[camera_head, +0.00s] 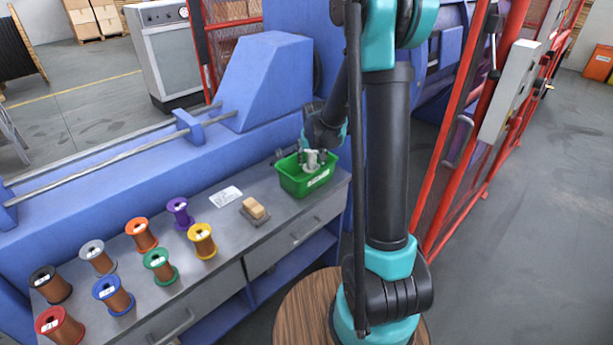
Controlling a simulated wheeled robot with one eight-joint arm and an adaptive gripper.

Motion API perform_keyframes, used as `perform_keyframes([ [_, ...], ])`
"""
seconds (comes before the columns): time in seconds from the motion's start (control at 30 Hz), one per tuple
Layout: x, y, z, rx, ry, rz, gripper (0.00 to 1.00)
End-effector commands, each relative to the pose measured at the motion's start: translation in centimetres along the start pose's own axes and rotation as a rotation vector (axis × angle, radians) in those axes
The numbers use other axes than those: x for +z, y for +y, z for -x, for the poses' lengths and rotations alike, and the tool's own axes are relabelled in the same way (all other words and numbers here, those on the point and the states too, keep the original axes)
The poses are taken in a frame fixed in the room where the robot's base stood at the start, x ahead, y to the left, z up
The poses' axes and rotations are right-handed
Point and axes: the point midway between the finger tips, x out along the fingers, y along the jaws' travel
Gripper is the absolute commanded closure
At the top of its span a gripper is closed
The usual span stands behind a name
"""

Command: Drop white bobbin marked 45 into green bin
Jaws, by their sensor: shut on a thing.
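The green bin (306,186) stands at the right end of the grey workbench, with a white label on its front. My gripper (314,153) is over the bin's opening, pointing down. It is shut on a small whitish thing (312,161), which looks like a white bobbin and sits at or just within the bin's mouth. The fingers partly hide it, and no number on it can be read. Whether it touches the bin's floor cannot be told.
Several copper-wound bobbins stand at the bench's left, among them a grey one (97,256), a yellow one (202,240) and a red one (60,327). A tan block (254,208) and a white card (226,196) lie left of the bin. Blue machinery (150,150) runs behind the bench.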

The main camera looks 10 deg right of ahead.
Motion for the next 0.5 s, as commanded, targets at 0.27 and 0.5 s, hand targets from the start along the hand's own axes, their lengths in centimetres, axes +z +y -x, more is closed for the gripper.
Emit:
perform_keyframes([
  [0.27,0.17,0.0,-0.36,0.0,0.0,0.0,1.0],
  [0.5,0.17,0.0,-0.35,0.0,0.0,0.0,0.24],
])
